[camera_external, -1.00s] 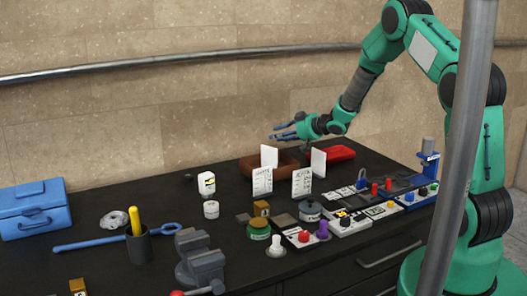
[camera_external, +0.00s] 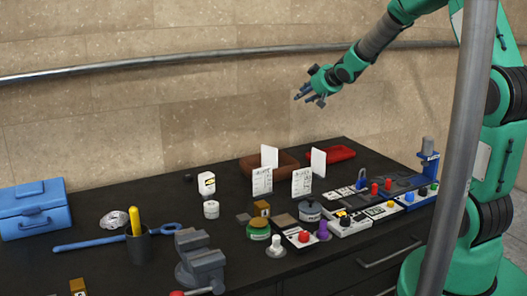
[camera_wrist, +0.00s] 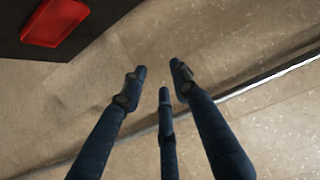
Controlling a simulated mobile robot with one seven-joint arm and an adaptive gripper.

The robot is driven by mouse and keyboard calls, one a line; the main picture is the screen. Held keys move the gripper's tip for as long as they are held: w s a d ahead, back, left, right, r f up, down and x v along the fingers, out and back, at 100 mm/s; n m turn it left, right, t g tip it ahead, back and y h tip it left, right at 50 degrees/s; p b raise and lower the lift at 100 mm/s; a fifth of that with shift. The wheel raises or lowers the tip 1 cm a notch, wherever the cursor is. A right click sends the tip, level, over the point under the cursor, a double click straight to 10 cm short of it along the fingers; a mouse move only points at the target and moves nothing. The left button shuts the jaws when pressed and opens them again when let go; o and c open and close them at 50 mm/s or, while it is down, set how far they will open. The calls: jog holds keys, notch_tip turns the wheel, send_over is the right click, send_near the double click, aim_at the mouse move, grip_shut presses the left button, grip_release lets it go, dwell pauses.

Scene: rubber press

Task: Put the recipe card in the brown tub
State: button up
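The brown tub (camera_external: 248,166) sits at the back of the dark table in the external view, partly hidden by cards. Two printed white cards, a left one (camera_external: 262,182) and a right one (camera_external: 302,183), stand upright in front of it. Two blank white cards show behind these, one at the tub (camera_external: 269,155) and one to its right (camera_external: 318,162). I cannot tell which is the recipe card, or whether the card at the tub is inside it. My gripper (camera_external: 301,97) is high above the tub. Its fingers (camera_wrist: 158,90) are spread and empty in the wrist view.
A red tray (camera_external: 340,153) lies right of the tub; it also shows in the wrist view (camera_wrist: 55,22). Jars, a vise (camera_external: 200,262) and control panels (camera_external: 382,210) crowd the front. A blue toolbox (camera_external: 32,210) stands left. A wall rail (camera_external: 190,62) runs behind.

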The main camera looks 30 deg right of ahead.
jog(key=s+r+m+g+h, duration=0.1)
jog(key=s+r, duration=0.6)
jog(key=s, duration=0.5)
jog(key=s+a+g, duration=0.2)
jog(key=s+a, duration=0.1)
jog(key=s, duration=1.6)
jog(key=s+a+m+g+y, duration=0.1)
jog(key=s+a+g, duration=0.2)
jog(key=s, duration=1.6)
jog(key=shift+s+a+f, duration=0.15)
jog(key=shift+s+a, duration=0.1)
jog(key=shift+a, duration=0.2)
notch_tip(320, 180, down, 2)
jog(key=shift+b, duration=1)
